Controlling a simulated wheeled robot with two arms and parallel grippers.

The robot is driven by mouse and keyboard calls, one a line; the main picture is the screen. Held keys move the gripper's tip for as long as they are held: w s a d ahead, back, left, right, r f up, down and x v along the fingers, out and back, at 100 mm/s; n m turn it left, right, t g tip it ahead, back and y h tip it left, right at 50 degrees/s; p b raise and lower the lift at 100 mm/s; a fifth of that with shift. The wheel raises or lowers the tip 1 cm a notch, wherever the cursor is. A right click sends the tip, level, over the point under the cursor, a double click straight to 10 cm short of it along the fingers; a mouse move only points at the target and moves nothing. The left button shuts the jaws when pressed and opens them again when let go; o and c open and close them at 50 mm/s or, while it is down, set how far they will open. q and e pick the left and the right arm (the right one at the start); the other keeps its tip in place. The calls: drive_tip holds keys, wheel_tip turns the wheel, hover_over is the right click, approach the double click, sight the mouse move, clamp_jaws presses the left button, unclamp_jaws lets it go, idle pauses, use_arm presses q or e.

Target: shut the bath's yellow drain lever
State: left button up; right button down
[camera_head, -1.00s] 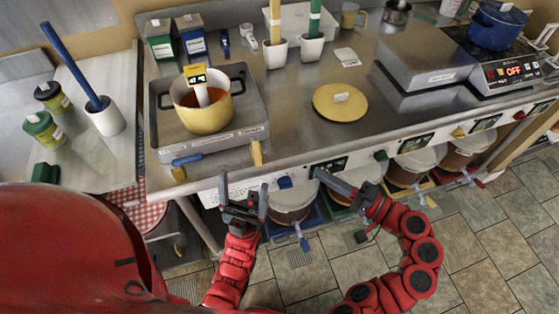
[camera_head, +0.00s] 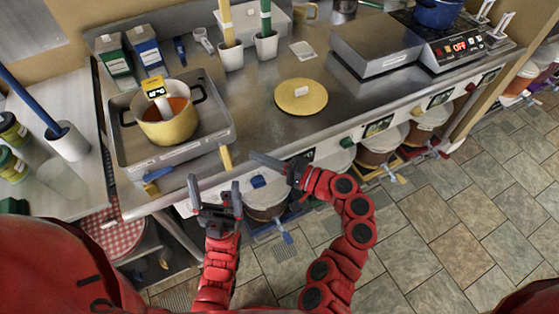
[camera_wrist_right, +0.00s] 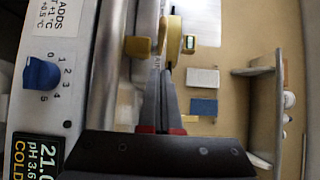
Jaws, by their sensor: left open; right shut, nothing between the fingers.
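The bath (camera_head: 212,143) is a shallow steel tray on the counter at the left, with a yellow pot (camera_head: 168,127) standing in it. Its yellow drain lever (camera_head: 226,158) sticks out at the tray's front right corner. In the right wrist view the lever (camera_wrist_right: 137,47) shows ahead and left of my fingertips. My right gripper (camera_head: 258,158) is shut and empty, a short way right of the lever and apart from it. Its shut fingers also show in the wrist view (camera_wrist_right: 166,75). My left gripper (camera_head: 214,188) is open and empty, in front of the counter edge below the bath.
A yellow lid (camera_head: 301,97) lies on the counter to the right. A blue knob (camera_head: 258,181) is on the counter's front panel, with buckets (camera_head: 265,201) below. The counter between bath and lid is clear.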

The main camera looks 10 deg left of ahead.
sight(226, 158)
drive_tip(key=a, duration=0.1)
drive_tip(key=s+a+p, duration=0.1)
drive_tip(key=a, duration=0.2)
drive_tip(key=shift+s, duration=0.35)
